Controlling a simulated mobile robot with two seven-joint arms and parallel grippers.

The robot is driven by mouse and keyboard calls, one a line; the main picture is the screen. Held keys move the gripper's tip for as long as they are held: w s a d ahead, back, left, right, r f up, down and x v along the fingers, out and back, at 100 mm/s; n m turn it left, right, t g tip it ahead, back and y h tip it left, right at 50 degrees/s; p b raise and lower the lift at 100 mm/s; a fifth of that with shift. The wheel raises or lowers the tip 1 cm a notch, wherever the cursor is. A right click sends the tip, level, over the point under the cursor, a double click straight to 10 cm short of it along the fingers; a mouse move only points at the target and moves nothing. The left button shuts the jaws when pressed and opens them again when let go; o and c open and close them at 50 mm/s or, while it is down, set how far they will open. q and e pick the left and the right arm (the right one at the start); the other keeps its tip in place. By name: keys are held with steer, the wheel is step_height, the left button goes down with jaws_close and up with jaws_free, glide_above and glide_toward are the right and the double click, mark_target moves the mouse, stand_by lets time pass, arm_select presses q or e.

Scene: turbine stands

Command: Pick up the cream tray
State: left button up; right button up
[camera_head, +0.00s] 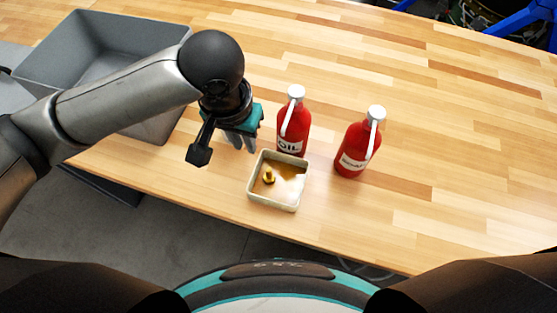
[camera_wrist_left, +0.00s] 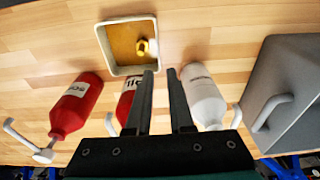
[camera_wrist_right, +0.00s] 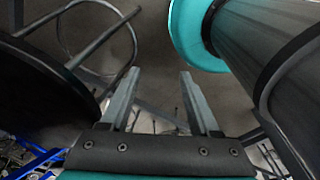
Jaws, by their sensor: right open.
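The cream tray (camera_head: 252,196) is a small, square, open tray near the table's front edge. It has a brownish-gold floor and a small brass-coloured piece (camera_head: 269,177) inside. The tray also shows at the top of the left wrist view (camera_wrist_left: 103,45). My left gripper (camera_head: 240,143) hangs just left of and behind the tray, apart from it. Its fingers (camera_wrist_left: 161,72) are parted with nothing between them, their tips just below the tray in the left wrist view. My right gripper (camera_wrist_right: 160,72) is open and empty, away from the table.
A red oil bottle (camera_head: 294,125) stands right behind the tray, and another red bottle (camera_head: 357,150) stands to its right. A white bottle (camera_wrist_left: 204,97) shows in the left wrist view. A grey bin (camera_head: 90,48) is at the left. The table's right side is clear.

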arm_select(q)
step_height(320, 180, down, 5)
steer(key=b, duration=0.2)
glide_above(255, 170)
steer(key=f, duration=0.4)
steer(key=shift+s+a, duration=0.25)
steer(key=shift+f, duration=0.45)
steer(key=f, duration=0.5)
steer(key=shift+w+d, duration=0.2)
steer(key=shift+w, duration=0.15)
arm_select(e)
steer(key=s+f, duration=0.2)
steer(key=s, duration=0.1)
steer(key=shift+s+f, duration=0.1)
steer(key=shift+f, duration=0.25)
arm_select(q)
steer(key=shift+c, duration=0.2)
arm_select(e)
steer(key=shift+g, duration=0.3)
arm_select(q)
jaws_close()
arm_select(e)
steer(key=shift+s, duration=0.15)
arm_select(q)
steer(key=shift+r, duration=0.1)
